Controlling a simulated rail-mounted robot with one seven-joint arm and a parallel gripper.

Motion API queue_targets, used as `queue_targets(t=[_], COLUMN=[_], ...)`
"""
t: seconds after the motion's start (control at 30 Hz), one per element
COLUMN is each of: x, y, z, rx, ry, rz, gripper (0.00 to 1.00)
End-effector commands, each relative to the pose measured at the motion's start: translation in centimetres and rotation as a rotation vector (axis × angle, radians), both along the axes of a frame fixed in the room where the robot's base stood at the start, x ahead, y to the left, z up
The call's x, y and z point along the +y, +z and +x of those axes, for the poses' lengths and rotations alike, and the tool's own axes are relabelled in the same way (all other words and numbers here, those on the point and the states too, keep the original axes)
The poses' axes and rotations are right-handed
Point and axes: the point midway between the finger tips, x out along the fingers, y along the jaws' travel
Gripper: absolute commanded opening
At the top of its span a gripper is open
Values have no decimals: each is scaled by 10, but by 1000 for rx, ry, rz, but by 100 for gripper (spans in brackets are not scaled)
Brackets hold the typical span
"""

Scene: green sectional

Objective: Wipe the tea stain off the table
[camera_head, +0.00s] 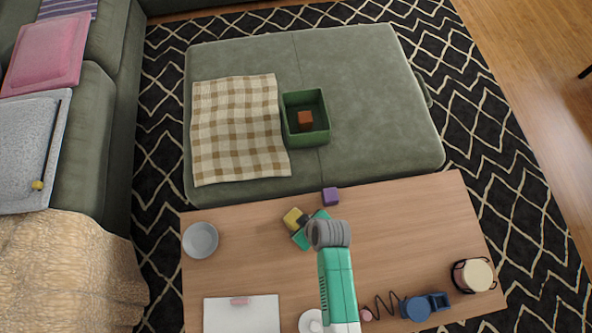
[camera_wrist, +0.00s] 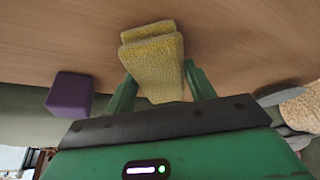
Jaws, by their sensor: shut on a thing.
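My gripper (camera_head: 303,222) is over the wooden table (camera_head: 400,215), near its far edge. In the wrist view my gripper (camera_wrist: 158,85) has its two green fingers on either side of a yellow, rough-textured folded sponge or cloth (camera_wrist: 152,55) and is shut on it. The yellow piece also shows in the head view (camera_head: 292,217), at the left of my gripper. I cannot tell whether it touches the table. No tea stain is clearly visible in either view; part of the tabletop is hidden by my arm and the yellow piece.
A purple cube (camera_head: 330,197) stands close by at the far edge. A grey bowl (camera_head: 200,240) is at the left. A white board (camera_head: 242,318), a blue toy (camera_head: 418,307) and a round container (camera_head: 474,274) line the near side. The table's right middle is clear.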

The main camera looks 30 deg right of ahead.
Motion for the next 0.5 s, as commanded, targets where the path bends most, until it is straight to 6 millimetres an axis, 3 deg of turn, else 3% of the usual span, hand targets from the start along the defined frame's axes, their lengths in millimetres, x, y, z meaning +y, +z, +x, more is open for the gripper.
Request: queue_targets(t=[0.1, 0.5], x=[1, 3], y=[28, 60], z=[0, 1], rx=[-1, 0], ry=[4, 5], rz=[-1, 0], gripper=[29, 29])
